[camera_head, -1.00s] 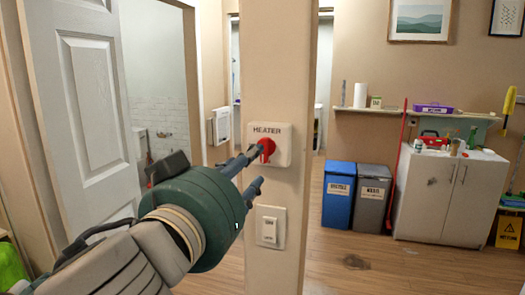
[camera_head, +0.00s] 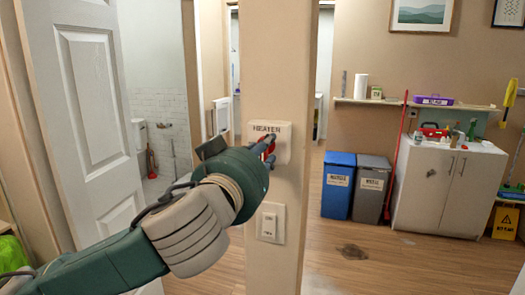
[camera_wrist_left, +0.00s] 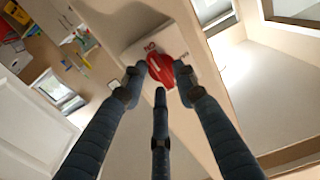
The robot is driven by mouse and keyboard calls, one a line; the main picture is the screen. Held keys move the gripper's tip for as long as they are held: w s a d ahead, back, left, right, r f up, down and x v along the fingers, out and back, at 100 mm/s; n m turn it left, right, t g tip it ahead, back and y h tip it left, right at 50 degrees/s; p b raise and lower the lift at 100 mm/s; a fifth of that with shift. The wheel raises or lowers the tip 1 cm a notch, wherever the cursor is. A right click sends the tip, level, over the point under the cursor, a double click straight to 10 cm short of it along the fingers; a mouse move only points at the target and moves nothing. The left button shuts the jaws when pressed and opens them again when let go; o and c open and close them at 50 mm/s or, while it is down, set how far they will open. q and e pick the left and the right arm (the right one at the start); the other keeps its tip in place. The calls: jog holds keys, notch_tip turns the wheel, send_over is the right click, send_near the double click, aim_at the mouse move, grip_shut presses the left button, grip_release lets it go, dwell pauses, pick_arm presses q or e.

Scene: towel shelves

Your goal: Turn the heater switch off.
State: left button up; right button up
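The heater switch is a red knob (camera_wrist_left: 166,68) on a white plate marked HEATER (camera_head: 284,148), fixed to a beige wall post. In the head view the knob is mostly hidden behind my left gripper (camera_head: 268,149), whose fingertips are at the plate. In the left wrist view two fingers of my left gripper (camera_wrist_left: 161,80) stand on either side of the knob, with the third finger just below it. The fingertips are very close to the knob; I cannot tell whether they press on it. My right gripper is not in view.
A white light switch (camera_head: 268,222) sits below the heater plate on the same post. A white door (camera_head: 80,115) stands at the left. A blue bin (camera_head: 338,187), a grey bin (camera_head: 370,190) and a white cabinet (camera_head: 448,195) stand farther back at the right, with open wooden floor in front.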

pick_arm(q)
grip_shut()
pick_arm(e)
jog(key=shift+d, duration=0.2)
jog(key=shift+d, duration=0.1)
pick_arm(q)
jog(key=shift+m, duration=0.4)
jog(key=m+p, duration=0.1)
jog(key=m, duration=0.4)
jog(key=m+p, duration=0.2)
jog(key=m, duration=0.4)
jog(key=m+p, duration=0.2)
jog(key=m, duration=0.4)
jog(key=shift+a+f, duration=0.15)
jog(key=shift+f, duration=0.2)
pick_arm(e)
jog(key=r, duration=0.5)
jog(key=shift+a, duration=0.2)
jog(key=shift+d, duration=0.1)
